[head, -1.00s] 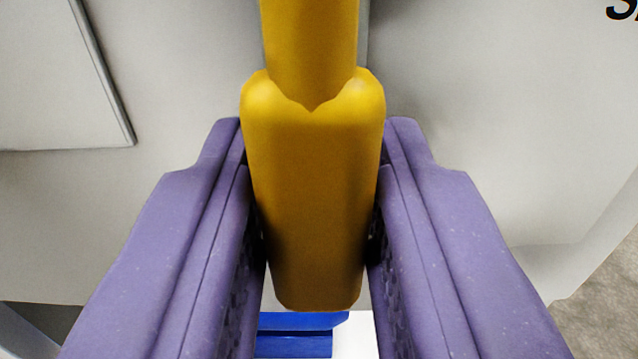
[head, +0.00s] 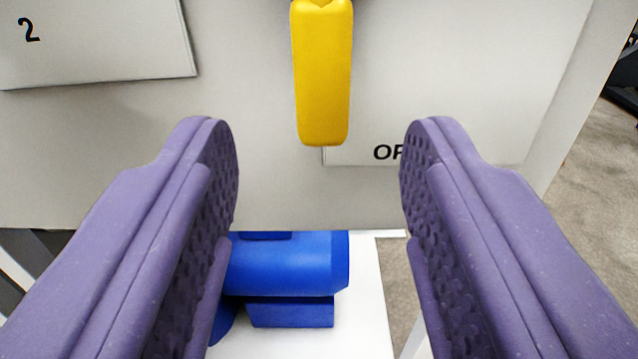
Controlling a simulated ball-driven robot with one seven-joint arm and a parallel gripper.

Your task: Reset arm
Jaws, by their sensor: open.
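My gripper (head: 318,165) is open and empty, its two purple padded fingers spread wide at left and right in the head view. A yellow handle (head: 322,75) hangs in front of the light panel at the top middle. It lies beyond the fingertips and above the gap between them, apart from both fingers. Its upper end is cut off by the frame's top edge.
A grey-white panel (head: 260,150) fills the back, with a plate marked "2" (head: 120,40) at upper left and a partly hidden label plate (head: 460,150) at right. A blue cylindrical part (head: 290,265) sits below on a white surface (head: 365,320). Carpet (head: 590,180) shows at right.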

